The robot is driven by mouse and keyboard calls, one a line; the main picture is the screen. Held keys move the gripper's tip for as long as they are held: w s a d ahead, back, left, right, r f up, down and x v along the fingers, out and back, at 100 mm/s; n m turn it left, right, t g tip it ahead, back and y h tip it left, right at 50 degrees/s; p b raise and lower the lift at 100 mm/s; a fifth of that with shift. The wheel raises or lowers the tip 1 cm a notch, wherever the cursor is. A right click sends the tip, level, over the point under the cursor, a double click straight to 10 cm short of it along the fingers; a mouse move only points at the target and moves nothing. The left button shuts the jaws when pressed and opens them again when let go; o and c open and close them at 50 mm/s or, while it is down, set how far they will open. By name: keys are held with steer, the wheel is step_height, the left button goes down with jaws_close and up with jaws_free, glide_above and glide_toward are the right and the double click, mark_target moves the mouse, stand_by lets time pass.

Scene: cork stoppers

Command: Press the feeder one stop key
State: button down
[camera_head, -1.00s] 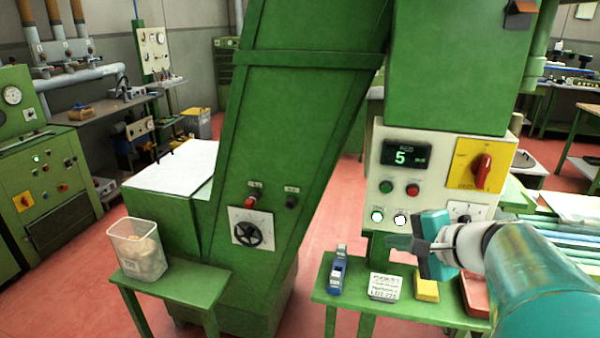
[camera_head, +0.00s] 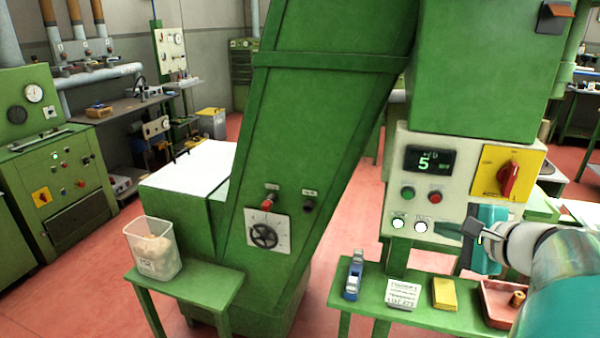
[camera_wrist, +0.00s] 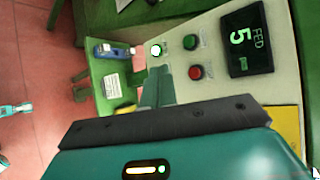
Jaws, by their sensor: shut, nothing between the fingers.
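The control panel (camera_head: 462,160) on the green machine carries a green key (camera_head: 408,193) and a red key (camera_head: 435,197) under a display reading 5. Two lit white keys (camera_head: 421,226) sit below them. The key labels are too small to read. My gripper (camera_head: 447,231) is shut and empty, in front of the lower part of the panel, right of the white keys. In the wrist view my gripper's fingers (camera_wrist: 157,88) point towards the panel, with the red key (camera_wrist: 195,72) to their right and a lit white key (camera_wrist: 156,49) beyond. Contact cannot be told.
A yellow switch plate (camera_head: 490,170) is on the panel. Below, a green bench (camera_head: 376,294) holds a blue tool, a card, a yellow block and a red tray. A clear bin (camera_head: 150,250) stands left.

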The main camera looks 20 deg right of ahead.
steer(key=shift+w+d, duration=0.65)
steer(key=shift+w, duration=0.3)
steer(key=shift+w+d, duration=0.65)
steer(key=shift+w, duration=0.3)
steer(key=shift+w+d, duration=0.65)
steer(key=shift+w, duration=0.3)
steer(key=shift+w+d, duration=0.2)
steer(key=shift+w, duration=0.15)
steer(key=shift+w+d, duration=0.25)
steer(key=shift+w, duration=0.1)
stand_by(0.5)
steer(key=shift+s, duration=0.1)
steer(key=shift+s+a, duration=0.5)
steer(key=shift+s, duration=0.1)
steer(key=shift+s, duration=0.1)
steer(key=s+a, duration=0.1)
steer(key=s, duration=0.1)
steer(key=s+a, duration=0.1)
steer(key=s, duration=0.1)
steer(key=shift+a, duration=0.4)
